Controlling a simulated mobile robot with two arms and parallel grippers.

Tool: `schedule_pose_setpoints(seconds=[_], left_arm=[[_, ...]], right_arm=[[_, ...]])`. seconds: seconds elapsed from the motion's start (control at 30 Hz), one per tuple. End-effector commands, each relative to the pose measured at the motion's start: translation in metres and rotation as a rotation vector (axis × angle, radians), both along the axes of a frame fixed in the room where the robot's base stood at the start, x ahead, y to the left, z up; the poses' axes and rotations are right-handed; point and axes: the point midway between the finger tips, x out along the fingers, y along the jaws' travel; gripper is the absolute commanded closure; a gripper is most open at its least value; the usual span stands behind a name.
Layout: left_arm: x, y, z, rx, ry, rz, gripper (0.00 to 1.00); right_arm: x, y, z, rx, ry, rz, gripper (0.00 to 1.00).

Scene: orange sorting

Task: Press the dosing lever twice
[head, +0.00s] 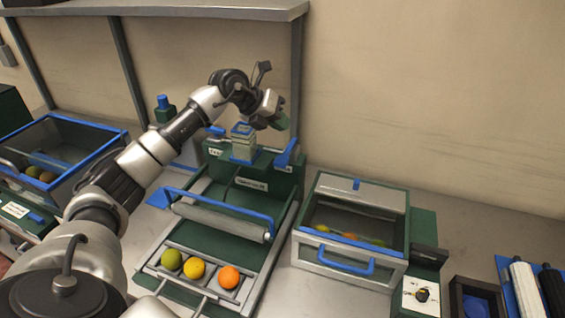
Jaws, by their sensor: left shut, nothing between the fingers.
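A green machine (222,168) stands at the middle of the bench, with a small clear, blue-edged box (243,141) on top. A blue lever (287,153) rises at its right side. A smaller blue-tipped handle (215,131) sticks out left of the box. I cannot tell which of the two is the dosing lever. My left gripper (281,120) is shut and empty, above and right of the box and above the right lever. It appears apart from both. The fingertips show small and dark. My right gripper is not in view.
A roller with a blue handle (218,203) spans the machine's tray, where a green, a yellow and an orange fruit (229,277) lie. A lidded bin (345,262) stands right, a blue-rimmed bin (92,139) left. A shelf (150,10) overhangs the back.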

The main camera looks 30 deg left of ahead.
Motion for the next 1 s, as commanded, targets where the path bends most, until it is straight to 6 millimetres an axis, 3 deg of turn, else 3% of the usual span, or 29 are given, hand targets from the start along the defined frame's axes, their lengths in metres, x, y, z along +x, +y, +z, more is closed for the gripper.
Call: schedule_pose_setpoints(seconds=[0.1,0.43,1.0], left_arm=[[0.0,0.0,-0.022,0.0,0.001,-0.001,1.0],[0.0,0.0,-0.064,0.0,0.0,0.0,1.0],[0.0,0.0,-0.069,0.0,0.0,0.0,1.0]], right_arm=[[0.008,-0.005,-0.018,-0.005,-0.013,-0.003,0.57],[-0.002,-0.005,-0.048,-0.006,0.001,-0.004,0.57],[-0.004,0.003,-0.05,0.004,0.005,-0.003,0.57]])
